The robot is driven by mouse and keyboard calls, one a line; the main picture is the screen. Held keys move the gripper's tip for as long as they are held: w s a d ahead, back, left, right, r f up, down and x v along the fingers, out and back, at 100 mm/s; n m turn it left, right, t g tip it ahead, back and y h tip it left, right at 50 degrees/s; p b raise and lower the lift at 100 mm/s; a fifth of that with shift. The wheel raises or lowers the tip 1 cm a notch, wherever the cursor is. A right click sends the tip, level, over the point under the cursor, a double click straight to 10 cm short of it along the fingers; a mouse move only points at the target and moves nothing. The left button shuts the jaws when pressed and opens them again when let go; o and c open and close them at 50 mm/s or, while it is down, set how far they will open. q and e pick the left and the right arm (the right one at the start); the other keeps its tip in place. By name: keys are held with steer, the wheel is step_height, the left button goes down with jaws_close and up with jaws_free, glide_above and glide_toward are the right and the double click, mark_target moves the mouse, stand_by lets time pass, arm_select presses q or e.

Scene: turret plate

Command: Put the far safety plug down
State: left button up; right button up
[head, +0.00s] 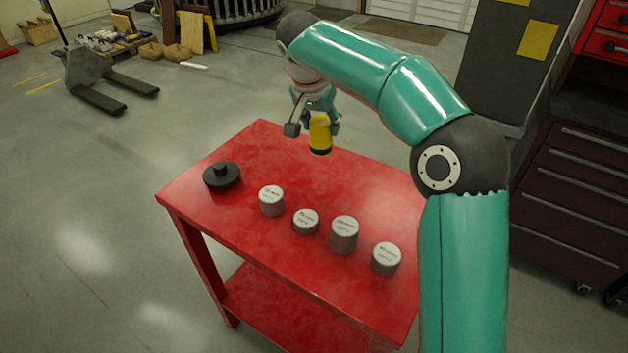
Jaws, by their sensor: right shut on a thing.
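The safety plug (320,136) is a yellow cylinder with a dark band at its lower end. My right gripper (316,119) is shut on its upper part and holds it about upright over the far part of the red table (362,176). I cannot tell whether the plug's lower end touches the tabletop. The fingers and wrist hide the plug's top. My left gripper is out of view.
A black round base with a knob (222,176) stands at the table's left. Several grey cylinders with white labelled tops, one of them a tall cylinder (344,236), stand in a row nearer me. The tabletop around the plug is clear. A dark drawer cabinet (570,190) stands at right.

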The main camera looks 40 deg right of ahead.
steer(key=f, duration=1.5)
steer(key=shift+w+a+f, duration=0.15)
steer(key=shift+a+f, duration=0.05)
steer(key=shift+f, duration=0.1)
steer(key=o, duration=1.2)
steer(key=shift+o, duration=0.2)
